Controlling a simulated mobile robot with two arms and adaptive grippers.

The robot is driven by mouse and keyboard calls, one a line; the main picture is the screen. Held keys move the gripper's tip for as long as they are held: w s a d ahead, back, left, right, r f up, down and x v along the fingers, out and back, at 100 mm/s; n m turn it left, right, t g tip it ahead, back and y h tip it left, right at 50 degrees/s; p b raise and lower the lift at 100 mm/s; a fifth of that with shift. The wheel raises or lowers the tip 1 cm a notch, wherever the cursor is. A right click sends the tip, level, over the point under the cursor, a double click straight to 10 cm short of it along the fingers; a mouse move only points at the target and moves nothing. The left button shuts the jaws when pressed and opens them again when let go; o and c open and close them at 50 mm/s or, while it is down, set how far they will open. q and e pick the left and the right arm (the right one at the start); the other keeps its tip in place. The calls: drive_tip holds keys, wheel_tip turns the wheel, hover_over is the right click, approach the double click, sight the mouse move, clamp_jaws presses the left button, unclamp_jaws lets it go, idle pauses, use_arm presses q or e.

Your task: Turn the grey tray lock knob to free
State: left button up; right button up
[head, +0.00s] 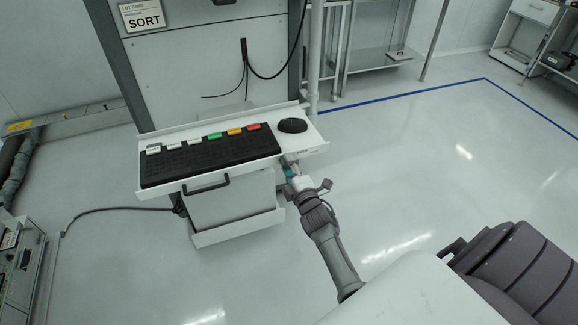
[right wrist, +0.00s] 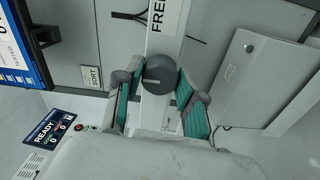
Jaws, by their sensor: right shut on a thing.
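The round grey tray lock knob (right wrist: 159,75) shows in the right wrist view, on a pale strip. A short light mark is on its face, slightly tilted. A white label reading FREE (right wrist: 165,16) is above it in that view, partly cut off by the frame edge. My right gripper (head: 291,172) is under the right end of the keyboard shelf. In the right wrist view its teal-padded fingers are on either side of the knob, shut on it. In the head view the knob is hidden by the shelf and gripper. My left gripper is not in view.
The white shelf (head: 311,141) carries a black keyboard (head: 210,160), several coloured blocks and a black mouse (head: 292,125). A black handle (head: 206,187) sticks out at its front. A cable (head: 105,210) runs on the floor at left. The floor at right is clear.

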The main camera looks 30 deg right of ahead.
drive_tip(key=shift+f, duration=0.1)
drive_tip(key=o, duration=1.1)
drive_tip(key=shift+o, duration=0.2)
drive_tip(key=v, duration=1.2)
